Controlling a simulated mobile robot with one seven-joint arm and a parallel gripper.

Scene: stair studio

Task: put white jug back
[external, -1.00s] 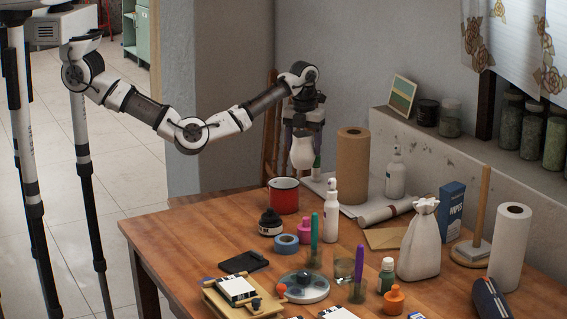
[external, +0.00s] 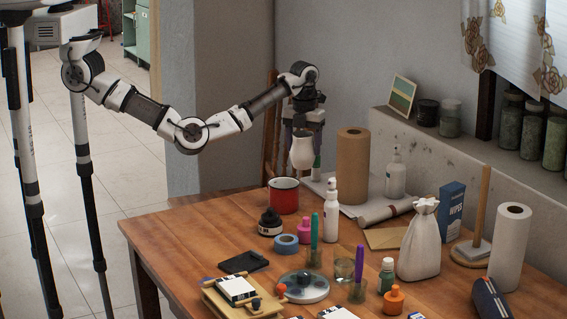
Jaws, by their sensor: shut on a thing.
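The white jug (external: 302,153) hangs in the air above the back part of the wooden table, behind the red mug. My gripper (external: 302,132) points down and is shut on the jug near its top. The fingertips are small here, and I cannot tell which part of the jug they pinch. The jug looks upright.
The red mug (external: 284,195), brown paper roll (external: 352,166) and white spray bottle (external: 331,211) stand close below or beside the jug. Several small items crowd the middle of the table (external: 190,232). Its left part is clear. A white cloth bag (external: 419,240) stands to the right.

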